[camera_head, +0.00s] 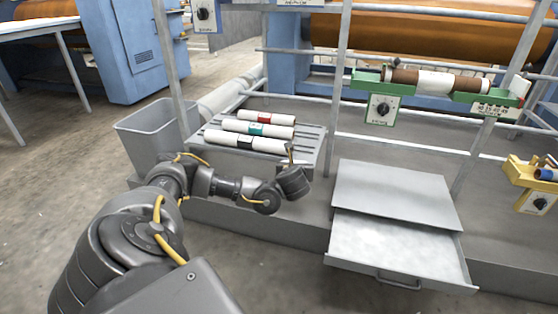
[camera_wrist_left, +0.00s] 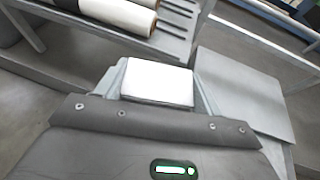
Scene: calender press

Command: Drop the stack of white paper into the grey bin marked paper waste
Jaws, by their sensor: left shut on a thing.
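My left gripper (camera_head: 290,158) reaches out past the front of the slatted rack in the head view. The left wrist view shows its fingers shut on a white block, the stack of white paper (camera_wrist_left: 158,82). The stack is hard to make out in the head view, where the wrist hides most of the fingers. A grey open-topped bin (camera_head: 150,130) stands on the floor left of the rack, partly behind my left arm. I cannot read a mark on it. The gripper is to the right of the bin and apart from it. My right gripper is not in view.
The slatted rack (camera_head: 308,150) carries white rolls (camera_head: 258,129) with coloured bands, between gripper and bin. A grey cabinet (camera_head: 395,188) with an open, empty-looking drawer (camera_head: 395,254) stands at the right. Metal posts and rails (camera_head: 338,80) rise behind.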

